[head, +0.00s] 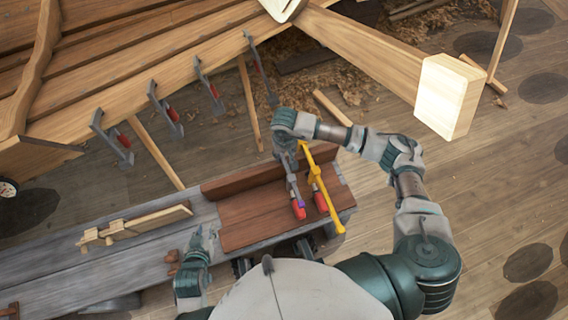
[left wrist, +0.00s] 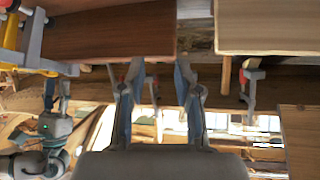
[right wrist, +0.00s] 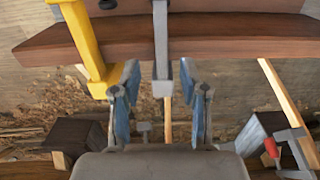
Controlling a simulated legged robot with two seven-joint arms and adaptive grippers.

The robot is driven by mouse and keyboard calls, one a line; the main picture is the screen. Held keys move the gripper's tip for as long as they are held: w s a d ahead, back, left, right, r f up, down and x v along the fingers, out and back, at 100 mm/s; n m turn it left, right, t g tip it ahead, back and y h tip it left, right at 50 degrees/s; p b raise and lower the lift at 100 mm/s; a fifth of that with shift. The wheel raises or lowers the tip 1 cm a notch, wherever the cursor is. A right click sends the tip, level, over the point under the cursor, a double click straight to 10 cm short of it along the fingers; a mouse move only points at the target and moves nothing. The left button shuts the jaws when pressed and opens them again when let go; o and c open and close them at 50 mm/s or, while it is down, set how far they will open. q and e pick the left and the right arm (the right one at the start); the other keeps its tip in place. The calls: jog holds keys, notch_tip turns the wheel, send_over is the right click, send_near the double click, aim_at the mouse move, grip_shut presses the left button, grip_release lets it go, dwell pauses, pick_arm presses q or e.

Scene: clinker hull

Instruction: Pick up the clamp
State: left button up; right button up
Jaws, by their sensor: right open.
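Two bar clamps with red handles lie side by side across the brown boards at the bench's right end: a yellow clamp (head: 315,176) and a grey clamp (head: 292,186). My right gripper (head: 290,160) is over the far end of the grey clamp. In the right wrist view, its open fingers (right wrist: 158,68) stand either side of the grey clamp's bar (right wrist: 160,35), with the yellow clamp (right wrist: 84,40) just left of them. Contact cannot be told. My left gripper (head: 203,238) is beside the bench's front edge; its fingers (left wrist: 158,66) are apart and empty.
The grey bench (head: 50,266) carries a wooden tool (head: 135,226) and brown boards (head: 255,215). Several other clamps (head: 165,108) hang on the hull planks (head: 130,70). A thick timber beam (head: 375,50) reaches out at the right. Shavings litter the floor behind the bench.

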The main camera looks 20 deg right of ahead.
aim_at(284, 160)
jog(key=f, duration=0.4)
jog(key=shift+s+a+f+b, duration=0.1)
jog(key=shift+s+b, duration=0.2)
jog(key=shift+b, duration=0.05)
jog(key=shift+f, duration=0.15)
pick_arm(q)
jog(key=shift+w+d+r+t, duration=0.3)
jog(key=shift+w+t, duration=0.15)
jog(key=shift+w, duration=0.15)
jog(key=shift+w+d+r+t, duration=0.15)
jog(key=shift+w+r+t, duration=0.15)
jog(key=shift+w+t, duration=0.2)
pick_arm(e)
grip_shut()
